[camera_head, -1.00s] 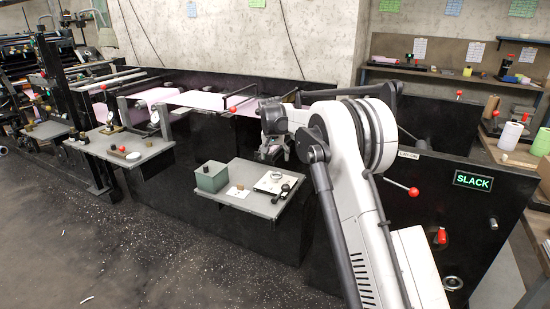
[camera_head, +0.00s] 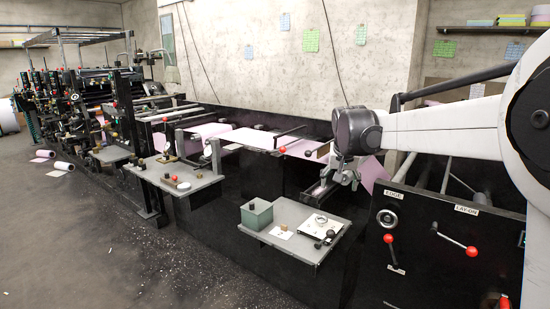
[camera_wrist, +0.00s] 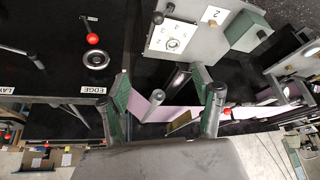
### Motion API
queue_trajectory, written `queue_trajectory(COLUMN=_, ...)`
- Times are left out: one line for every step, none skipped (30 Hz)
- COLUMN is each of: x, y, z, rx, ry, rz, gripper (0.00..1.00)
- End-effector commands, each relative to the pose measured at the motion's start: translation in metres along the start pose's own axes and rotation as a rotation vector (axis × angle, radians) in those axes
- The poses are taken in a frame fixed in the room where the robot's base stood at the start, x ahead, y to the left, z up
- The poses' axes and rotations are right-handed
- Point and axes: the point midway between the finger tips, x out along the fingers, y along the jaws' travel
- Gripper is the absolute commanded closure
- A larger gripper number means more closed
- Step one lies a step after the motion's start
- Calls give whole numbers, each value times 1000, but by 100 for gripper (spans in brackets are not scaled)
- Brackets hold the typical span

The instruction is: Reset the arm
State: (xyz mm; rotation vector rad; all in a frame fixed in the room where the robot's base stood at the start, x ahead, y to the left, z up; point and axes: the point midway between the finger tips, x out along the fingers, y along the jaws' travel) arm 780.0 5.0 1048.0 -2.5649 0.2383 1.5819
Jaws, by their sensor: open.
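My arm reaches in from the right in the head view. My gripper (camera_head: 338,184) hangs downward from the grey wrist joint, above the machine's black side near the pink web (camera_head: 250,138). In the wrist view, my gripper (camera_wrist: 163,88) shows two fingers with green inner faces spread well apart, with nothing held between them. The dark machine and a strip of pink web lie behind the fingers.
A grey shelf (camera_head: 284,247) below my gripper carries a green-grey bin (camera_head: 257,214) and a white plate (camera_head: 318,224). A second shelf (camera_head: 185,186) is to its left. Red-knobbed levers (camera_head: 472,251) stick out at right. Open floor lies at front left.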

Motion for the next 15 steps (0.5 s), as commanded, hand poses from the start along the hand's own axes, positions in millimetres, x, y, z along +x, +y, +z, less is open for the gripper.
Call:
queue_trajectory(x=-14, y=4, z=12, rx=-6, ry=5, rz=-4, gripper=37)
queue_trajectory(x=-22, y=7, z=19, rx=-10, ry=8, rz=-6, gripper=37)
queue_trajectory(x=-31, y=9, z=28, rx=-16, ry=12, rz=-9, gripper=37)
queue_trajectory(x=-38, y=11, z=34, rx=-19, ry=16, rz=-12, gripper=37)
queue_trajectory(x=-44, y=13, z=41, rx=-23, ry=19, rz=-15, gripper=37)
queue_trajectory(x=-53, y=16, z=51, rx=-28, ry=23, rz=-18, gripper=37)
queue_trajectory(x=-59, y=18, z=58, rx=-33, ry=26, rz=-20, gripper=37)
queue_trajectory(x=-65, y=20, z=66, rx=-37, ry=29, rz=-22, gripper=37)
queue_trajectory(x=-72, y=23, z=76, rx=-42, ry=33, rz=-25, gripper=37)
queue_trajectory(x=-78, y=25, z=84, rx=-45, ry=36, rz=-27, gripper=37)
queue_trajectory(x=-83, y=28, z=91, rx=-50, ry=40, rz=-29, gripper=37)
queue_trajectory(x=-90, y=30, z=102, rx=-56, ry=45, rz=-32, gripper=37)
queue_trajectory(x=-95, y=32, z=110, rx=-60, ry=48, rz=-34, gripper=37)
queue_trajectory(x=-99, y=34, z=119, rx=-63, ry=51, rz=-36, gripper=37)
queue_trajectory(x=-105, y=37, z=130, rx=-68, ry=55, rz=-38, gripper=37)
